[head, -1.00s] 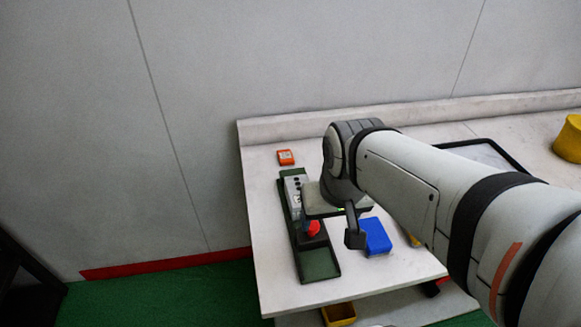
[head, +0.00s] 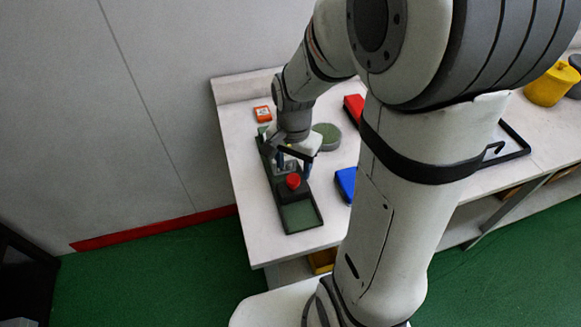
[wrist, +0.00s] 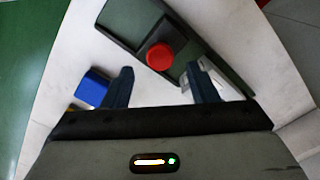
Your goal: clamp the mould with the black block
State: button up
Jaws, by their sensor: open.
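A long dark green tray (head: 299,215) lies along the left part of the white table. My gripper (wrist: 158,84) is open, with nothing visibly held. In the head view it is over the tray, just behind the red knob.
A blue box (head: 345,184) lies right of the tray. A round green disc (head: 326,137) and a red box (head: 354,108) are farther back. An orange box (head: 262,114) stands behind the tray. A yellow pot (head: 552,86) and black-rimmed tray (head: 521,142) are far right.

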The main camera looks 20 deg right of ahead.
aim_at(293, 178)
jog(key=shift+f, duration=2.25)
jog(key=shift+c, duration=0.2)
grip_shut()
